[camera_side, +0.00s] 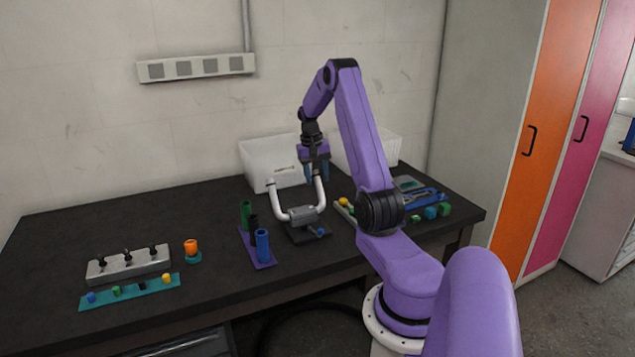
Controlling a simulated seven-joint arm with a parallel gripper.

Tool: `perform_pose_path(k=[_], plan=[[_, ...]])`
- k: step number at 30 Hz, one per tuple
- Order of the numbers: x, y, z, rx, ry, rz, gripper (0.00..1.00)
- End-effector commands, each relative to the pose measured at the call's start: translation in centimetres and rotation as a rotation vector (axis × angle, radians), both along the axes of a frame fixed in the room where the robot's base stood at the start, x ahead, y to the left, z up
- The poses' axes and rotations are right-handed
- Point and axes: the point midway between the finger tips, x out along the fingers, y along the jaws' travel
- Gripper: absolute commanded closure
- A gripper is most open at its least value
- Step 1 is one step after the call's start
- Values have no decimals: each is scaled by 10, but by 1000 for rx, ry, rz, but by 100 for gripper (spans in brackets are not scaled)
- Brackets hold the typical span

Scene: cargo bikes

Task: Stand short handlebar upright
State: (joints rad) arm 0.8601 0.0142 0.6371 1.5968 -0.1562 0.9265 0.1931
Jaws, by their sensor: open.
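A white U-shaped handlebar (281,214) sits in a grey clamp (303,214) on a dark base (311,236), with both its ends pointing up. A small blue knob (320,233) shows at the front of the clamp. My gripper (317,175) points down at the upper part of the handlebar's right arm. Its fingers are open. They overlap the top of that arm in this view, and I cannot tell whether they touch it.
White bins (262,165) stand behind. A purple rack (260,258) holds green, black and blue cylinders to the left. Small coloured parts (430,212) lie right.

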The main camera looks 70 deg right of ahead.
Motion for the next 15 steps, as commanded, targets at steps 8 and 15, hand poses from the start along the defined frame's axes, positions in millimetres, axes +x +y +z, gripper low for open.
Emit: perform_pose_path(k=[8,15], plan=[[-2,-2,-22,0,0,0,52],[-2,-2,-23,0,0,0,52]])
